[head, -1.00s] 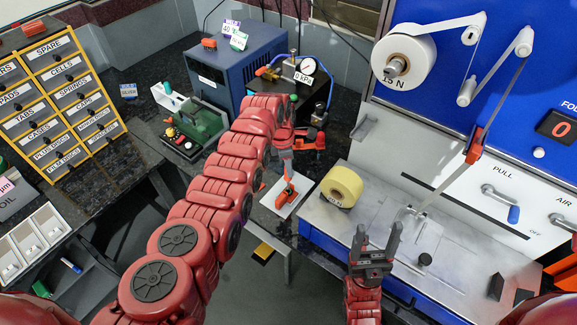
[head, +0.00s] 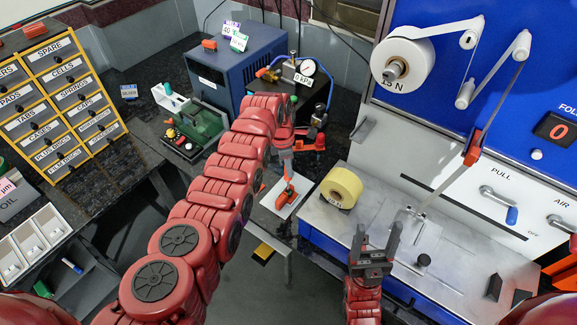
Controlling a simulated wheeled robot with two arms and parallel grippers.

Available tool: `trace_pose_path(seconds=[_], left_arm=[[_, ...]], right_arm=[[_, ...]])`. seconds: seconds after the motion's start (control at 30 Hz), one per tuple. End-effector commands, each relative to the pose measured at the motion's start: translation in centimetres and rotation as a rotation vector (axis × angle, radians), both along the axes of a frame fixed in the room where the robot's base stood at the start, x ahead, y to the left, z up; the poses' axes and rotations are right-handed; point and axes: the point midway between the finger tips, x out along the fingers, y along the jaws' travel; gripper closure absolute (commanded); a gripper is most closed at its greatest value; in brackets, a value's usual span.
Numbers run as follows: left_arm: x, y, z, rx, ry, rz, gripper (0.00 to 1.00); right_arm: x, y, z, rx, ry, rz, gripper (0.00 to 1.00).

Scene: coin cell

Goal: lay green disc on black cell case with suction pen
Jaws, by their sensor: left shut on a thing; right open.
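My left gripper (head: 286,163) is at the end of the long red arm, pointing down over a small white board (head: 277,206) on the dark bench. It is shut on a slim thing, probably the suction pen, mostly hidden by the gripper and wrist. An orange piece (head: 288,192) stands on the board right below it. My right gripper (head: 375,243) is open and empty, fingers up, in front of the metal plate. A small black round piece (head: 424,260) sits on that plate; I cannot tell whether it is the cell case. I cannot make out the green disc.
A yellow tape roll (head: 342,187) stands at the left of the metal plate (head: 460,268). A blue machine with a white roll (head: 403,59) rises behind. A gauge (head: 306,67), a blue box (head: 232,70) and a green device (head: 200,124) stand behind the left arm.

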Motion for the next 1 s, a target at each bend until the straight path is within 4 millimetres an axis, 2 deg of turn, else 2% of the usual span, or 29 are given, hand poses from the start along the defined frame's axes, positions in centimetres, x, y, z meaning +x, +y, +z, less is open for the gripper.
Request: trace_pose_path(seconds=[0.5,1.0], left_arm=[[0.1,0.0,3.2,-0.001,-0.003,0.000,1.00],[0.0,0.0,5.4,0.000,0.000,0.001,1.00]], right_arm=[[0.0,0.0,2.4,0.000,0.000,0.000,0.34],[0.0,0.0,3.8,0.000,0.000,0.000,0.34]])
